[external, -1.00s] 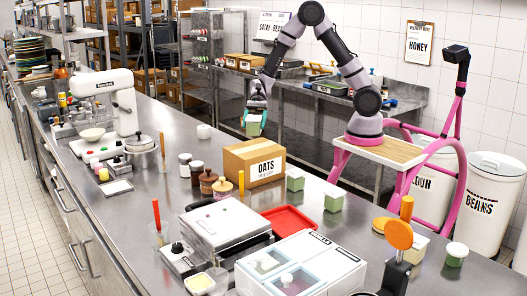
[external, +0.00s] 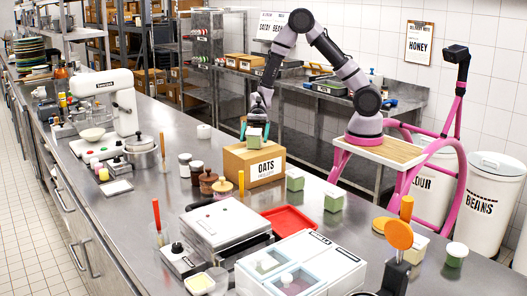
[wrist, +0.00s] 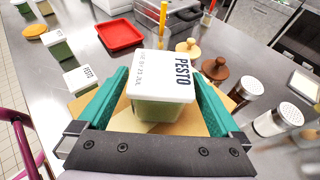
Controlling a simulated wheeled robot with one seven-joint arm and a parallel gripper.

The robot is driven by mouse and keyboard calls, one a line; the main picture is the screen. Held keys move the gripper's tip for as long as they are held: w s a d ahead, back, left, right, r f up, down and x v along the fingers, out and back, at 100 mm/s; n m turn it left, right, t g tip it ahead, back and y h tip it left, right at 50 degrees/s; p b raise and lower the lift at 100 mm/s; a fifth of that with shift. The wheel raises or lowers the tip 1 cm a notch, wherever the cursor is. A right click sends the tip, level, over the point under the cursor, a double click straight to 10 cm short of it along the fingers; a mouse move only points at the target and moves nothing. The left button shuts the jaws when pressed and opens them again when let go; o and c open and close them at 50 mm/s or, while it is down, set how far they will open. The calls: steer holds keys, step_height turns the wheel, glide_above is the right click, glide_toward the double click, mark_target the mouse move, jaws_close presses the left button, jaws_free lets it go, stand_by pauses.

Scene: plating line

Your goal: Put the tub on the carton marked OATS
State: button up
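The tub (external: 255,139), green with a white lid, stands on top of the brown carton marked OATS (external: 265,168). In the wrist view the tub's lid (wrist: 163,78) reads PESTO, and part of the carton's top (wrist: 148,129) shows beneath it. My gripper (wrist: 163,85) is around the tub, with one teal finger on each side. The fingers are open, with a narrow gap to the tub's sides. In the external view my gripper (external: 256,126) is just above the carton, and the tub looks upright.
Two more green tubs (external: 294,181) (external: 333,199) stand right of the carton. A red tray (external: 289,220) lies in front of it. The counter behind the carton is mostly clear.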

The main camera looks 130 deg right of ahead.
steer(key=shift+r, duration=0.1)
steer(key=shift+s+d+r, duration=0.15)
steer(key=v, duration=1.1)
steer(key=shift+r, duration=0.1)
steer(key=a+r+n+g, duration=0.4)
steer(key=a+r+n, duration=0.2)
steer(key=a, duration=0.4)
steer(key=s+a+r+n+t+h, duration=0.1)
steer(key=s+a+r+n+h, duration=0.6)
steer(key=s+a+r+n, duration=0.7)
steer(key=s+a+n, duration=0.2)
steer(key=a+n, duration=0.1)
steer(key=a, duration=0.1)
steer(key=shift+a+t+h, duration=0.15)
steer(key=shift+t+h, duration=0.15)
